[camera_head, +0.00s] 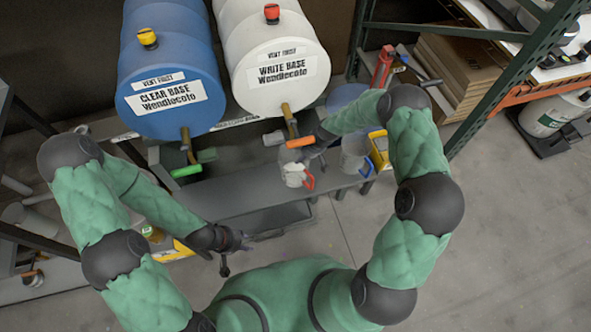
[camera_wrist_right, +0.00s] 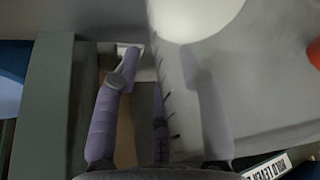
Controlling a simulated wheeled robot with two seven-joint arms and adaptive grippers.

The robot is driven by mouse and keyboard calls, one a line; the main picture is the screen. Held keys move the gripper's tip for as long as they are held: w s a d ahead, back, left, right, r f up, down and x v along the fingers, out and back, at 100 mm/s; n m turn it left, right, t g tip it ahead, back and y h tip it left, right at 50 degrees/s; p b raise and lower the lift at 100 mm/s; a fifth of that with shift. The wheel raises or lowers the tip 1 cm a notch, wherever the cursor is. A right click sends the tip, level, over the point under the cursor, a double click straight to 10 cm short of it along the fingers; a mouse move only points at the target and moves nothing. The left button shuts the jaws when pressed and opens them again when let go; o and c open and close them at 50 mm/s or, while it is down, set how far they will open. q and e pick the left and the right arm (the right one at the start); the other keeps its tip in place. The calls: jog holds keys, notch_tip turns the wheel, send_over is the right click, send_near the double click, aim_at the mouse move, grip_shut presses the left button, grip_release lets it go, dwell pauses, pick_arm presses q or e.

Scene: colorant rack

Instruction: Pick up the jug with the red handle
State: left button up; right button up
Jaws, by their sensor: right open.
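The jug with the red handle (camera_head: 295,172) is a translucent container on the bench under the white drum's tap. Its red handle (camera_head: 309,180) faces right. My right gripper (camera_head: 312,150) is close above and to the right of this jug, and it partly merges with the tap in the head view.
A blue drum (camera_head: 165,60) and a white drum (camera_head: 265,45) lie above the bench (camera_head: 235,192), with green (camera_head: 187,171) and orange (camera_head: 300,142) tap handles. A second jug with a blue handle (camera_head: 355,160) is to the right. Green rack posts (camera_head: 510,85) stand right; the floor (camera_head: 480,240) is clear.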

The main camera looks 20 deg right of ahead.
grip_shut()
jog(key=shift+r, duration=0.15)
dwell(0.4)
